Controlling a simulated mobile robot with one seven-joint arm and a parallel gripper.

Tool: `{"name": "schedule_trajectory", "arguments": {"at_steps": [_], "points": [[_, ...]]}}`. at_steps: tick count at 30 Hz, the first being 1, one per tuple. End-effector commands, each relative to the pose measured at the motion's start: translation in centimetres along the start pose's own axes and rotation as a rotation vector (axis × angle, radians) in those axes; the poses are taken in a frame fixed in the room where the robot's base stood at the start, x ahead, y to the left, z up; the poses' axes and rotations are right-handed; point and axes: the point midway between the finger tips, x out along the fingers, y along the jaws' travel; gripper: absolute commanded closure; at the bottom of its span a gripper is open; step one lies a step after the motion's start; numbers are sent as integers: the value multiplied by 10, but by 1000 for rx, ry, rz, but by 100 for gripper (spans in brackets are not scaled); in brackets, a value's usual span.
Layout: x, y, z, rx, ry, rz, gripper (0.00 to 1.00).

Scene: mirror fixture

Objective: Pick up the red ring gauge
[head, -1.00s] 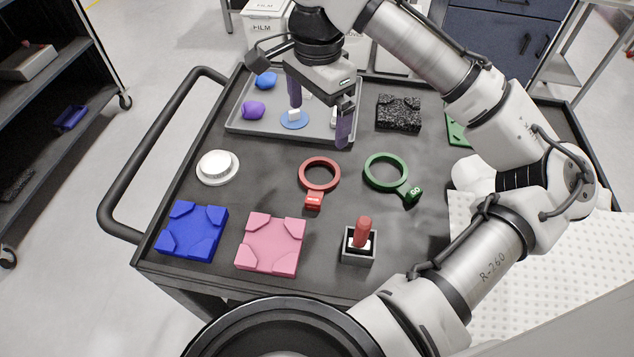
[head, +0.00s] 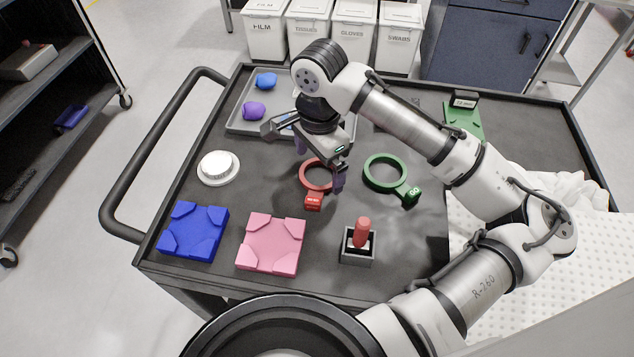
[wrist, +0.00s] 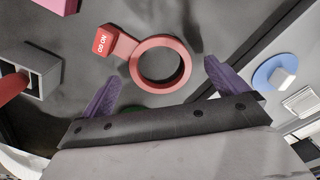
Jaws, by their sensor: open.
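The red ring gauge (head: 314,197) lies flat on the dark cart top, its tag toward me. In the head view my gripper hides part of its ring. In the wrist view the whole ring (wrist: 134,66) shows, with a "NO GO" tag at upper left. In the wrist view the open gripper (wrist: 158,88) has one finger on each side of the ring. I cannot tell the exact height of the fingertips above the cart.
A green ring gauge (head: 386,188) lies close on the right. A grey holder (head: 358,256) with a red-handled piece, a pink block (head: 270,245), a blue block (head: 192,232) and a white round piece (head: 218,168) stand around. A grey tray (head: 238,120) lies behind.

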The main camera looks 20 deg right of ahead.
Motion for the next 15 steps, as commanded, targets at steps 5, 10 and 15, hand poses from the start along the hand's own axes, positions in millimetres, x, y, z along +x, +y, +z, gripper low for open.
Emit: {"name": "schedule_trajectory", "arguments": {"at_steps": [5, 10, 15], "points": [[15, 0, 0, -1, 0, 1, 2], [16, 0, 0, -1, 0, 0, 2], [16, 0, 0, -1, 0, 0, 19]]}}
